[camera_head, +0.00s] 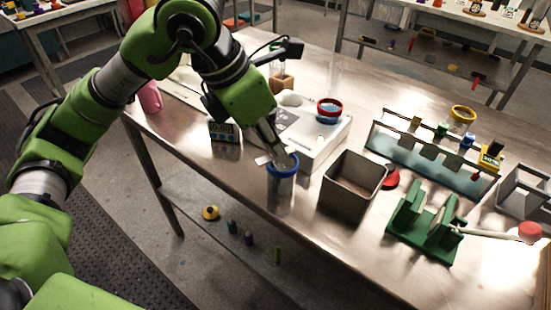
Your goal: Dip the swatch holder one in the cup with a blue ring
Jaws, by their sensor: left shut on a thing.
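The cup with a blue ring (283,177) stands upright near the front edge of the metal table, left of a grey bin. My left gripper (280,152) points down just over the cup's mouth and is shut on swatch holder one. The holder is small and mostly hidden by the fingers, and I cannot tell how deep it reaches into the cup. More swatch holders (429,153) hang in a rack (420,167) at the right. My right gripper is not in view.
An open grey bin (341,198) stands right of the cup. Behind is a white hotplate (322,143) bearing a cup with a red ring (329,110). A yellow-ringed cup (463,116) stands behind the rack. A green stand (425,235) is at the front right.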

